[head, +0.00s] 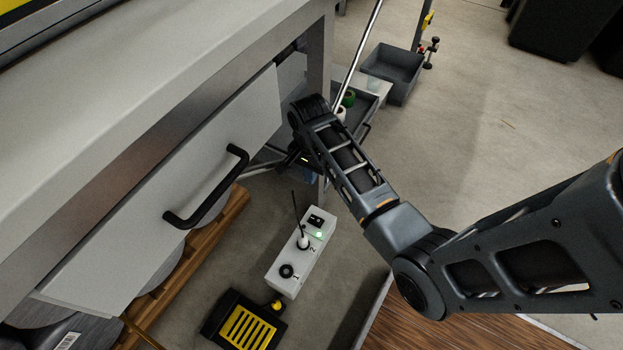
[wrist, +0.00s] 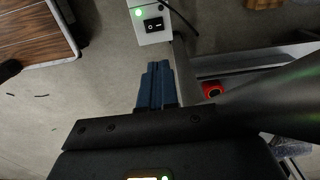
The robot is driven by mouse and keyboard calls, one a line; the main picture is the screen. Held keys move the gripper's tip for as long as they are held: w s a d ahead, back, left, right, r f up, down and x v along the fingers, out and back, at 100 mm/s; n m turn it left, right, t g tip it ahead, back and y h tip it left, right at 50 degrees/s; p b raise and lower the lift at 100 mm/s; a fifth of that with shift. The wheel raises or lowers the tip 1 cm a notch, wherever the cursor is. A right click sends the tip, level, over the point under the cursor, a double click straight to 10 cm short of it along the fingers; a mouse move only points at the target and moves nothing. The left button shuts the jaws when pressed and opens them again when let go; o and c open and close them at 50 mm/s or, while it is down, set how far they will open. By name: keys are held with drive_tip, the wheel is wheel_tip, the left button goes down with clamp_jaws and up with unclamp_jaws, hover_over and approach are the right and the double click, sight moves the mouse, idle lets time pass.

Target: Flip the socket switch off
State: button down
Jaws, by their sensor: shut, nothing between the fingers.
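The socket box (head: 300,252) is a long white block on the floor below the drawer, with a black rocker switch (head: 316,221) at its far end and a lit green light beside it. Sockets marked 1 and 2 sit along its top, with a plug in socket 2. In the wrist view the end of the box shows at the top, with the switch (wrist: 153,24) and green light clear. My gripper (wrist: 158,68) has blue fingers, shut and empty, pointing toward the switch end and apart from it in the picture. In the head view my arm hides most of the gripper.
A grey drawer front with a black handle (head: 208,188) juts out above the box at left. A yellow and black device (head: 244,322) stands near the box's near end. A wooden pallet (head: 190,250) lies left. A metal table leg (head: 321,95) stands behind my wrist.

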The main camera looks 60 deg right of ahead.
wheel_tip(320, 180, up, 6)
drive_tip(key=w+p, duration=0.1)
drive_tip(key=shift+r, duration=0.2)
idle(0.5)
drive_tip(key=s+a+f+n+t+h, duration=0.25)
drive_tip(key=s+a+n+t, duration=0.45)
drive_tip(key=s, duration=0.6)
drive_tip(key=s+a+r+n+t, duration=0.2)
drive_tip(key=s+a+r+n, duration=0.3)
drive_tip(key=a, duration=0.1)
drive_tip(key=s+a+r+n+t+y, duration=0.1)
drive_tip(key=s+a+r+n+t, duration=0.15)
drive_tip(key=r, duration=0.45)
drive_tip(key=s+a+r+n+t+y, duration=0.1)
drive_tip(key=s+a+r, duration=0.1)
drive_tip(key=s+r, duration=0.3)
drive_tip(key=s+a+r+n+t+y, duration=0.1)
drive_tip(key=s+a+r+n+t, duration=0.1)
drive_tip(key=r, duration=0.6)
wheel_tip(320, 180, up, 15)
drive_tip(key=p, duration=1.5)
drive_tip(key=shift+w+a+p, duration=0.15)
drive_tip(key=shift+w+p, duration=0.1)
drive_tip(key=shift+p, duration=0.05)
drive_tip(key=shift+f+h, duration=0.15)
drive_tip(key=shift+h, duration=0.1)
